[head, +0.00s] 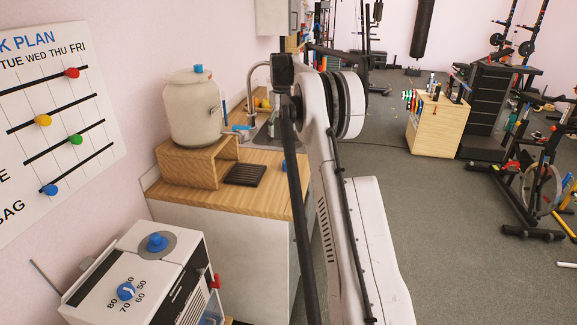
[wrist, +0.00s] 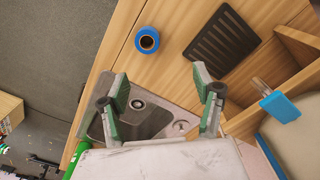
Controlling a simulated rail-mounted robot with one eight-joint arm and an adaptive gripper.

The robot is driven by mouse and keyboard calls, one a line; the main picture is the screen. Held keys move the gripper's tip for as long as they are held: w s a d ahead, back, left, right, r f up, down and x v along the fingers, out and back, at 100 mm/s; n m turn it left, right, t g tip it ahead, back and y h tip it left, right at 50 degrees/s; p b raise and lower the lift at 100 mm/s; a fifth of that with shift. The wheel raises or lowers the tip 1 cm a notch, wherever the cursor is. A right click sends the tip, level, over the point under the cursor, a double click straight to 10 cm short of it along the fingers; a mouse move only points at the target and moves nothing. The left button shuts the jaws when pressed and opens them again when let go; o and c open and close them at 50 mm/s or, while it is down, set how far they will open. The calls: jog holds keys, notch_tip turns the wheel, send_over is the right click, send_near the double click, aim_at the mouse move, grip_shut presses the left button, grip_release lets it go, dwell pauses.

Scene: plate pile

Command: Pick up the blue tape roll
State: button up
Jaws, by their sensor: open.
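The blue tape roll (wrist: 139,36) lies on the wooden counter in the wrist view, with a dark hole in its middle. In the head view a small blue part of it (head: 284,165) shows at the counter, mostly hidden behind my arm. My gripper (wrist: 161,79) is open and empty in the wrist view, its two fingers wide apart. The roll appears beyond the fingertips, a little left of the midline between them, and is not touched. I cannot make out the gripper in the head view.
A dark slatted tray (wrist: 222,41) lies right of the roll, near a wooden stand (head: 187,164) bearing a beige dispenser (head: 194,110) with a blue tap (wrist: 281,107). A metal sink (wrist: 152,121) shows between my fingers. The counter's edge drops off to the roll's left.

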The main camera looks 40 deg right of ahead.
aim_at(289, 161)
jog(key=d+f, duration=0.1)
jog(key=f, duration=0.2)
jog(key=d+f, duration=0.1)
jog(key=f, duration=0.3)
jog(key=d+f, duration=0.1)
jog(key=f, duration=0.3)
jog(key=shift+s+f+p, duration=0.15)
jog(key=shift+f+p, duration=0.2)
jog(key=shift+f, duration=1.05)
jog(key=shift+s+f+p, duration=0.1)
jog(key=shift+f+p, duration=0.2)
jog(key=shift+f, duration=1.1)
jog(key=shift+c, duration=0.3)
jog(key=c, duration=1.2)
jog(key=shift+r, duration=0.1)
